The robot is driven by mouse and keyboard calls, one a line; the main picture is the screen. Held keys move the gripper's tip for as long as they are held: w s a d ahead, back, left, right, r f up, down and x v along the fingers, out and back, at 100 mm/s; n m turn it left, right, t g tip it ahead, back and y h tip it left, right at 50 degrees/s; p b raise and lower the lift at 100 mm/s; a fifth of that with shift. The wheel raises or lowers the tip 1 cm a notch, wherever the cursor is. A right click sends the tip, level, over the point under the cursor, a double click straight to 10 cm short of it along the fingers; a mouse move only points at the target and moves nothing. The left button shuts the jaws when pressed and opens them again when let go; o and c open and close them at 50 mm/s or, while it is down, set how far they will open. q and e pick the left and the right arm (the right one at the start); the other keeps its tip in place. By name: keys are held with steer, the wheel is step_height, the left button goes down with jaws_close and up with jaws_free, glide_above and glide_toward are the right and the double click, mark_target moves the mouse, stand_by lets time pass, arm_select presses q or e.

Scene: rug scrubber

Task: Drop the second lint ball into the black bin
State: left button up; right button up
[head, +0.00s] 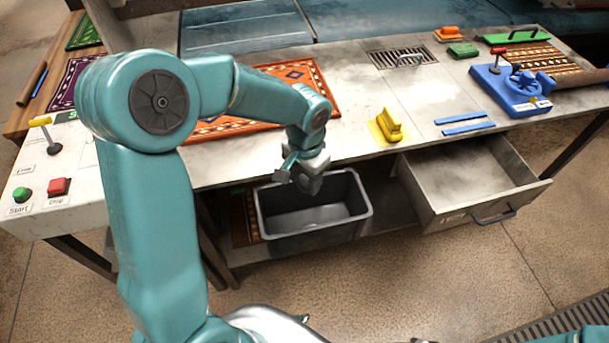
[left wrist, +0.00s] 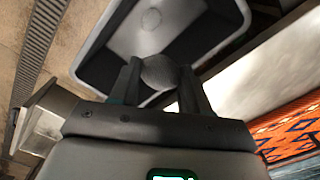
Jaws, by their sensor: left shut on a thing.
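The black bin (head: 312,236) stands on the low shelf under the table's front edge, its mouth open upward. My left gripper (head: 309,186) hangs above the bin's mouth, pointing down. In the left wrist view its two fingers are shut on a grey, fuzzy lint ball (left wrist: 158,73). Behind the ball, that view shows the bin's inside (left wrist: 213,38). A pale round patch (left wrist: 150,18) lies on the bin's floor; I cannot tell whether it is another lint ball. In the head view the held ball is hard to make out. My right gripper is out of view.
An open metal drawer (head: 470,185) juts out right of the bin. On the table are an orange rug (head: 290,75), a yellow brush-like block (head: 389,125), blue strips (head: 468,129) and a blue device (head: 512,90). Start and stop buttons (head: 58,187) are at the left.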

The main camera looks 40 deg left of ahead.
arm_select(q)
step_height(320, 180, down, 5)
steer(key=b, duration=0.3)
steer(key=shift+f, duration=0.15)
steer(key=o, duration=1.1)
step_height(320, 180, up, 16)
steer(key=p, duration=0.1)
glide_above(306, 190)
steer(key=w+a, duration=0.1)
steer(key=w, duration=0.1)
steer(key=shift+s+a+r, duration=0.15)
steer(key=shift+r, duration=0.05)
